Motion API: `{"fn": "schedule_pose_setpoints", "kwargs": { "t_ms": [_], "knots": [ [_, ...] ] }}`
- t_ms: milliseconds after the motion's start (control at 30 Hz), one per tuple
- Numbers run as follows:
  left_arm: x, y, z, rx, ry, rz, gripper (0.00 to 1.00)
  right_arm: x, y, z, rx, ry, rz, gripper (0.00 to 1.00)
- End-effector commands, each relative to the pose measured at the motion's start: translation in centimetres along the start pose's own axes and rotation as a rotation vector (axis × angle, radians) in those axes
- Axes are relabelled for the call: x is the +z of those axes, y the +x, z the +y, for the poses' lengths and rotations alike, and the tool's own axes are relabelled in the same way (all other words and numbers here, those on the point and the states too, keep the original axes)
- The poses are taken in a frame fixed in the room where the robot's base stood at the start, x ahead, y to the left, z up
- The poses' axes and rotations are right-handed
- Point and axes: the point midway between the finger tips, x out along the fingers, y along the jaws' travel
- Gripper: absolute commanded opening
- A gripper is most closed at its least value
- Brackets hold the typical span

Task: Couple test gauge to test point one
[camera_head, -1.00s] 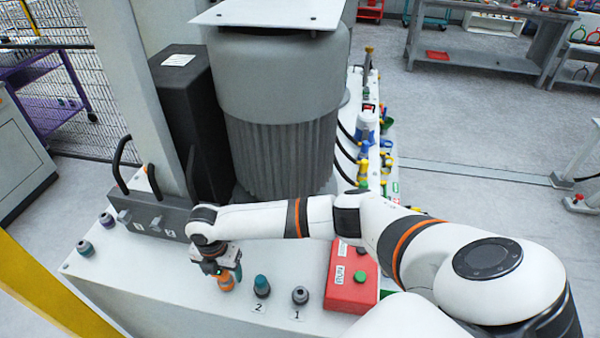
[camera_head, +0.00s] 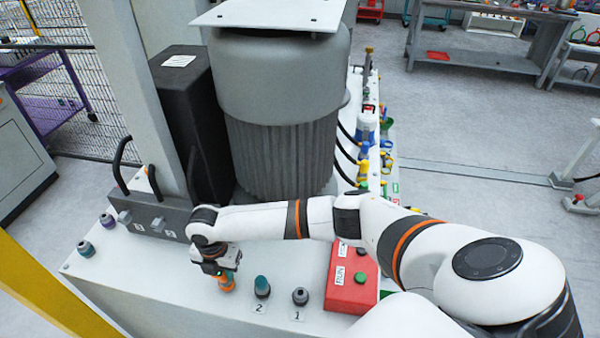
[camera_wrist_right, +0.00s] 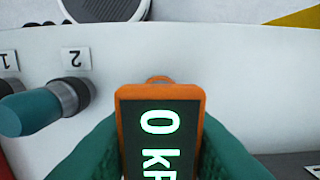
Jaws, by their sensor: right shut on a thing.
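The test gauge is orange with a dark display reading 0 and a partly hidden unit; it shows in the wrist view (camera_wrist_right: 160,130) and as a small orange piece in the head view (camera_head: 228,286). My right gripper (camera_head: 224,276) is shut on it, its green fingers on both sides. Test point one (camera_head: 300,296) is a bare grey fitting by the label 1, to the right of the gripper. Test point two (camera_head: 262,286), with a teal cap, stands between them; its cap (camera_wrist_right: 32,110) shows at left in the wrist view. Whether the gauge touches the deck is unclear. My left gripper is out of view.
A red RUN button box (camera_head: 350,278) stands right of test point one, under my right arm. A grey lever block (camera_head: 155,217) and a large grey motor (camera_head: 280,130) stand behind. Two capped fittings (camera_head: 86,248) sit at the left of the white deck.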

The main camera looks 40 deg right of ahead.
Motion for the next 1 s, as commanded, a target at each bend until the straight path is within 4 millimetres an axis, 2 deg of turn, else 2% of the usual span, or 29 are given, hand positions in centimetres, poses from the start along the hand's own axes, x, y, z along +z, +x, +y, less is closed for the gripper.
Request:
{"fn": "schedule_pose_setpoints", "kwargs": {
  "t_ms": [200,1000],
  "knots": [
    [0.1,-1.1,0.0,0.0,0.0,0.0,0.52,-0.1,-1.4,-0.1,-0.003,0.001,0.001,0.0],
    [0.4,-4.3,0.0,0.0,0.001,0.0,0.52,0.0,-4.4,-0.1,-0.001,0.0,0.001,0.0]
  ]
}}
